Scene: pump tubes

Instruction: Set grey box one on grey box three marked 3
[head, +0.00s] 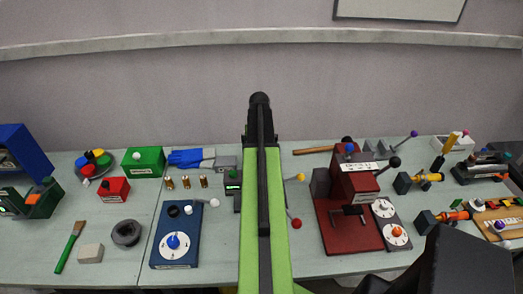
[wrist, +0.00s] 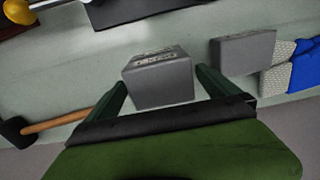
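In the wrist view a grey box (wrist: 160,84) with a pale label on its upper side lies between the fingers of my gripper (wrist: 161,78). The fingers are open, with a small gap on either side of the box near its lower edge. The label is too small to read. A second grey box (wrist: 243,50) stands to the right, beside the gloves; it also shows in the head view (head: 226,162), left of my arm. I cannot tell which number either box bears. My arm hides the gripper and the first box in the head view.
Blue-and-grey gloves (wrist: 302,66) lie next to the second box. A hammer (wrist: 55,123) lies on the other side of my gripper. In the head view a dark red press (head: 345,215) stands right of my arm and a blue dial box (head: 175,240) left. Grey wedge-like blocks (head: 374,147) stand behind the press.

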